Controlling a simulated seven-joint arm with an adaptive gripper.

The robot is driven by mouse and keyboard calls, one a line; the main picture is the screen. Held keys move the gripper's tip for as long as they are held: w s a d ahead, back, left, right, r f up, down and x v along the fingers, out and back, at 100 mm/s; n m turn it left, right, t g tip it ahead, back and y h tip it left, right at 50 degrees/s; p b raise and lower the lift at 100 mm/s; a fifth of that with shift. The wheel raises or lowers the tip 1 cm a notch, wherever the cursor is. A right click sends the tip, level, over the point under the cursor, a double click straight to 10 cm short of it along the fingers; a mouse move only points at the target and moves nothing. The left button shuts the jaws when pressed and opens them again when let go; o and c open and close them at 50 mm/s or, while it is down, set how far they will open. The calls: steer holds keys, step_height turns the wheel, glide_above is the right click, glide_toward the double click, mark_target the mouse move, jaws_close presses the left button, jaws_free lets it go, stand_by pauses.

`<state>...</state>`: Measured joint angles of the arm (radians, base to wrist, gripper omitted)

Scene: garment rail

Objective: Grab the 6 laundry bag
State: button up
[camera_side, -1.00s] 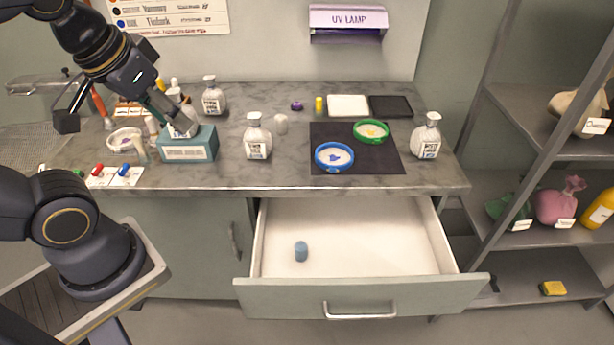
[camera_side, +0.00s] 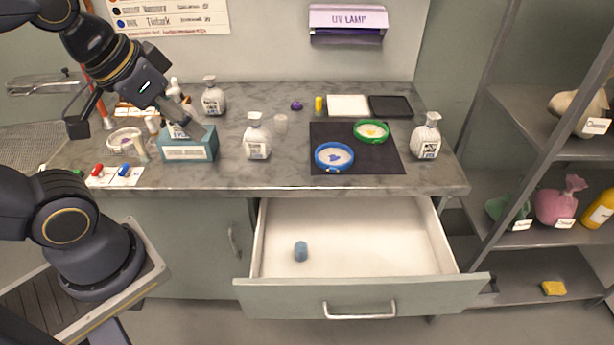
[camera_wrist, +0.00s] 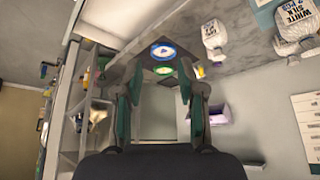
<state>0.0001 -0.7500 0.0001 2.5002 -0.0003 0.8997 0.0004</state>
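Several bag-like bundles sit on the shelf rack at the right of the side view. A pink tied bag (camera_side: 560,203) and a green one (camera_side: 508,211) are on the middle shelf, beside a yellow item (camera_side: 600,208) cut by the picture edge. A beige bundle (camera_side: 572,112) is on the upper shelf. Their small tags are too small to read, so I cannot tell which is 6. My gripper (camera_side: 188,121) is over the counter's left part, by the teal box, far from the shelves. In the wrist view, its fingers (camera_wrist: 160,85) are apart with nothing between them.
The teal box (camera_side: 188,151) and several white bottles (camera_side: 257,140) stand on the counter. A dark mat (camera_side: 385,155) holds blue (camera_side: 334,170) and green (camera_side: 371,143) dishes. The open drawer (camera_side: 360,297) juts out between my arm and the rack (camera_side: 535,262).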

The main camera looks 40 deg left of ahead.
steer(key=shift+o, duration=0.4)
steer(key=o, duration=1.1)
